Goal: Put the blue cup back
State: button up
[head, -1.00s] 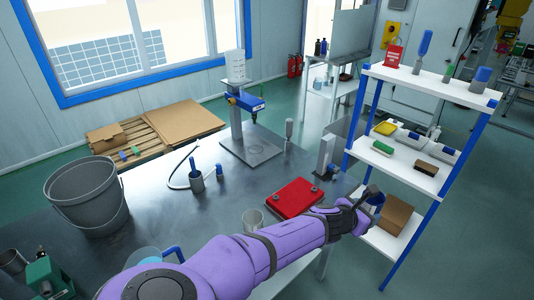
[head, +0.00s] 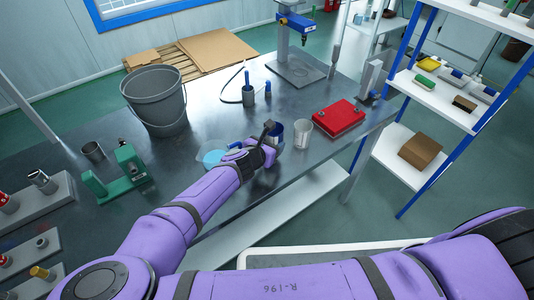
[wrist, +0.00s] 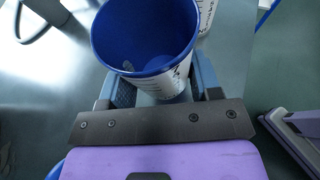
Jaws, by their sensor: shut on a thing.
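The blue cup, with a blue inside and a white outer wall with dark marks, fills the top middle of the wrist view (wrist: 150,62). My gripper (wrist: 163,88) is shut on it, one finger on either side, and the cup looks upright. In the head view my gripper (head: 268,146) is at the front part of the bench, and the cup (head: 277,130) shows partly as a blue rim behind it. I cannot tell whether the cup's base touches the bench. I see no liquid in the cup.
A pale cup (head: 302,134) stands just right of the blue cup, with a red case (head: 338,117) beyond it. A light blue round thing (head: 214,157) lies to the left. A grey bucket (head: 156,100) stands at the back left. A shelf rack (head: 435,100) is at the right.

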jog(key=shift+f, duration=2.05)
jog(key=shift+f, duration=0.1)
jog(key=o, duration=1.1)
jog(key=shift+c, duration=0.2)
